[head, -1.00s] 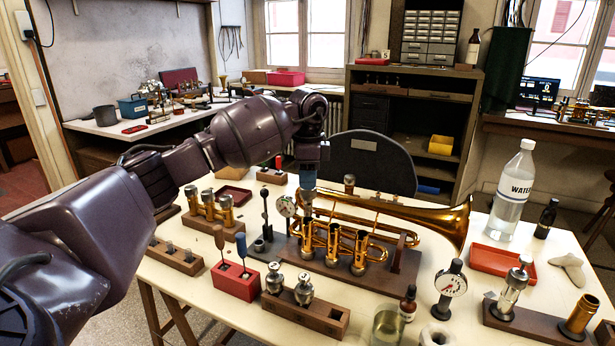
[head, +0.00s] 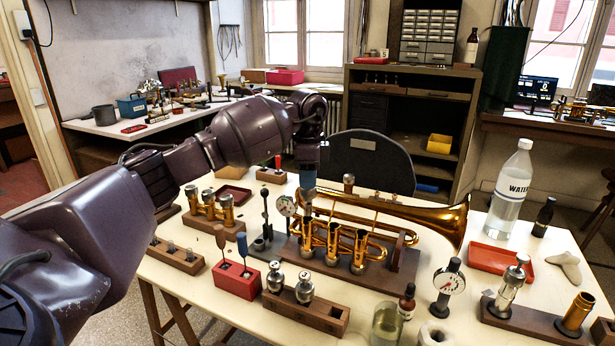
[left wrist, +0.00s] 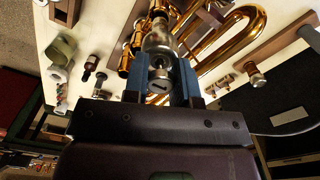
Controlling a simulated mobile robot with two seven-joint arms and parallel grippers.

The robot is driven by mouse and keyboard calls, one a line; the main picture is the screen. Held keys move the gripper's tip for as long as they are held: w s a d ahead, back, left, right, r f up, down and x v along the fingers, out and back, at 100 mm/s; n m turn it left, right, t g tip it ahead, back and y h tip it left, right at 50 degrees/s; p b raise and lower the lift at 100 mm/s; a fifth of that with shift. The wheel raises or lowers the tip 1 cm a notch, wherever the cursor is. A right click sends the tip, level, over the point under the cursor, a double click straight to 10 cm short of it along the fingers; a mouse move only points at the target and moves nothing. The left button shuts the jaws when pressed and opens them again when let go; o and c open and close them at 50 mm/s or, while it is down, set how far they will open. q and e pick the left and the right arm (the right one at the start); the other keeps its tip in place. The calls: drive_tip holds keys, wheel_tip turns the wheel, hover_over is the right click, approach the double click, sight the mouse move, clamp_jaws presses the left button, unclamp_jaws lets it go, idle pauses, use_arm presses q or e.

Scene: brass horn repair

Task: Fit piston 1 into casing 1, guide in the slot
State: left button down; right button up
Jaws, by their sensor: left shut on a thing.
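The brass trumpet (head: 425,215) lies on a dark wooden stand (head: 405,268) with its casings upright. My left gripper (head: 308,190) points down over the leftmost casing, casing 1 (head: 307,234). Its blue fingers (left wrist: 160,82) are shut on a silver piston, piston 1 (left wrist: 158,42), which shows between them in the left wrist view. The piston's lower end is at or just above the casing mouth; I cannot tell how far in it is. The guide and slot are hidden. Two other silver pistons (head: 304,289) stand in a wooden rack (head: 335,320) with an empty hole.
A dial gauge on a post (head: 286,206) stands close left of the casings. A red block with screwdrivers (head: 236,281), a brown bottle (head: 407,302) and a glass jar (head: 386,325) stand in front. A red tray (head: 490,258) and a water bottle (head: 512,190) are at right.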

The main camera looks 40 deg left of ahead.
sight(308, 214)
use_arm(q)
drive_tip(key=shift+r, duration=0.1)
use_arm(e)
drive_tip(key=shift+w+r, duration=0.1)
drive_tip(key=shift+r, duration=0.2)
drive_tip(key=shift+s+d+f, duration=0.1)
drive_tip(key=shift+s+f, duration=0.05)
drive_tip(key=shift+s, duration=0.2)
use_arm(q)
drive_tip(key=shift+f, duration=0.25)
drive_tip(key=shift+f, duration=0.8)
use_arm(e)
drive_tip(key=shift+w, duration=0.4)
use_arm(q)
drive_tip(key=shift+f, duration=0.8)
use_arm(e)
drive_tip(key=shift+s, duration=0.45)
use_arm(q)
drive_tip(key=shift+f, duration=0.4)
use_arm(e)
drive_tip(key=shift+w, duration=0.2)
use_arm(q)
drive_tip(key=shift+f, duration=0.3)
use_arm(e)
drive_tip(key=shift+w, duration=0.25)
use_arm(q)
drive_tip(key=shift+f, duration=0.9)
use_arm(e)
drive_tip(key=shift+s, duration=0.45)
